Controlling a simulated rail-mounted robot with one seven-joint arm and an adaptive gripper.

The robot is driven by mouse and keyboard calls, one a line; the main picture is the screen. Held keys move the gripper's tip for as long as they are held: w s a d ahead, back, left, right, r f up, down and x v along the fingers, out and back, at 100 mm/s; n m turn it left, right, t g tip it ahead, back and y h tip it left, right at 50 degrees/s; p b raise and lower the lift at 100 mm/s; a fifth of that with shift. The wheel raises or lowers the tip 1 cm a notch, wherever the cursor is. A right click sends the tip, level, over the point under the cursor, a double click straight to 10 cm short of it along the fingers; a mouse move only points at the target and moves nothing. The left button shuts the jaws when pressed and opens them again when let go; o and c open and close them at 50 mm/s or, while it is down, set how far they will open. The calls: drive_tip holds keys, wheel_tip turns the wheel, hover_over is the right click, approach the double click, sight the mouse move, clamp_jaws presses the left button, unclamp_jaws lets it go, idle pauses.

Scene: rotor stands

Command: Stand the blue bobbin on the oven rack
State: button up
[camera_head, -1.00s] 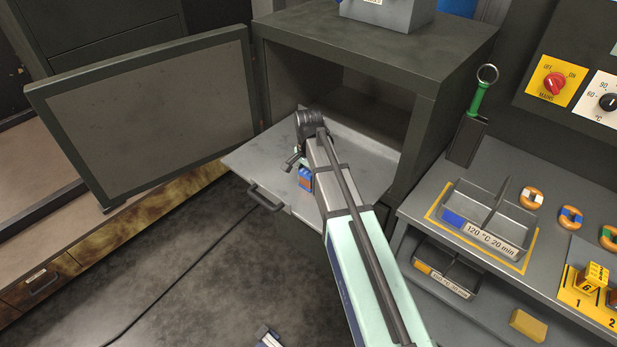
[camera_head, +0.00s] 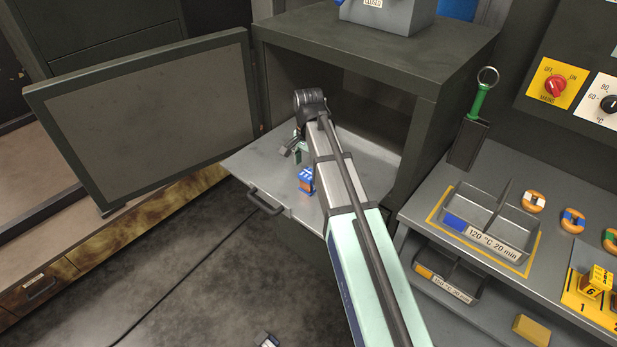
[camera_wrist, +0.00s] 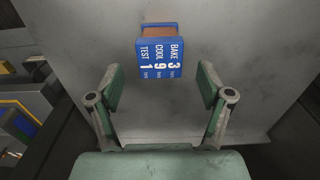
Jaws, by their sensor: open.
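The blue bobbin (camera_head: 306,180) rests on the pulled-out grey oven rack (camera_head: 262,163), partly beside my arm in the head view. In the wrist view the bobbin (camera_wrist: 160,52) shows a blue face with white lettering, "BAKE 3 COOL 9 TEST 1", and a brown winding. My gripper (camera_wrist: 160,86) is open, its green fingers spread to either side and lower in the picture than the bobbin. A gap shows between each finger and the bobbin. In the head view my gripper (camera_head: 296,149) is over the rack and its fingers are partly hidden.
The oven (camera_head: 375,55) is open, its door (camera_head: 155,110) swung out to the left. The rack around the bobbin looks clear.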

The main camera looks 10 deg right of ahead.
sight(309, 174)
drive_tip(key=shift+r+b, duration=0.3)
drive_tip(key=shift+r, duration=2.35)
